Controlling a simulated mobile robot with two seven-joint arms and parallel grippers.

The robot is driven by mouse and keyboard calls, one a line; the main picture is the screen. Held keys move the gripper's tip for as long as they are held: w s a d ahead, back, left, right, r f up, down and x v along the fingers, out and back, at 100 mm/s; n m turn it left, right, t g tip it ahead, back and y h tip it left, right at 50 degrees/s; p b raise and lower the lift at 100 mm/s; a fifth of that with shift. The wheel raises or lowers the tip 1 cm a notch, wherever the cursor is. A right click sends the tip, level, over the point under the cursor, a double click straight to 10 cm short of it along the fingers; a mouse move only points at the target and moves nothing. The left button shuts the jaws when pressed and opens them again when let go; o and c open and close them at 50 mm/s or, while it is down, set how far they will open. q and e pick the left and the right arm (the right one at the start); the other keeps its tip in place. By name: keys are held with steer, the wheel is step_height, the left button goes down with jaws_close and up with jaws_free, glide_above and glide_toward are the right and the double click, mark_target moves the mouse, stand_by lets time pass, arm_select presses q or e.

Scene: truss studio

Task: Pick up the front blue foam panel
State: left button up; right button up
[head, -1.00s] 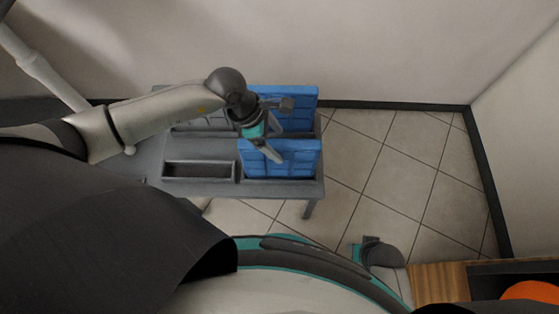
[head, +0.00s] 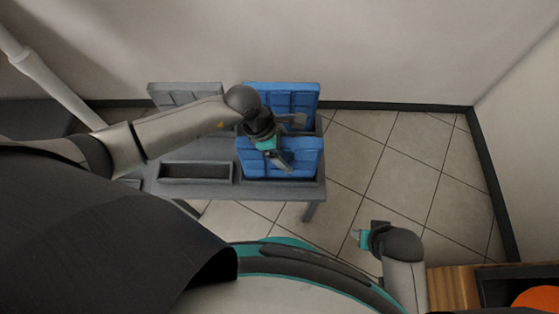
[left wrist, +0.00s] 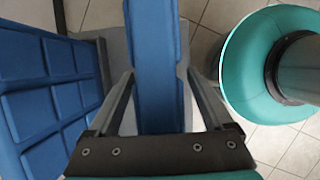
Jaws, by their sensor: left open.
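The front blue foam panel (head: 303,160) stands upright in a slot at the right front of the grey rack table. Another blue panel (head: 292,95) stands behind it. My left gripper (head: 281,158) is open at the top of the front panel. In the left wrist view, the front panel's long edge (left wrist: 155,50) lies between the two open fingers (left wrist: 160,80), with a gap visible beside it; contact is not clear. The back blue panel (left wrist: 45,90) fills the left of that view. My right gripper (head: 361,238) is small, low in the head view, away from the panels; its jaws cannot be made out.
The grey table (head: 250,190) has an empty slot tray (head: 195,172) at front left and a grey panel (head: 185,93) at back left. A wooden unit (head: 452,287) holding an orange object (head: 537,297) is at lower right. Tiled floor (head: 385,175) is open right of the table.

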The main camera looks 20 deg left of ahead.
arm_select(q)
steer(key=shift+d+f, duration=0.15)
steer(key=shift+f, duration=0.05)
steer(key=shift+f, duration=0.15)
stand_by(0.3)
jaws_close()
stand_by(0.6)
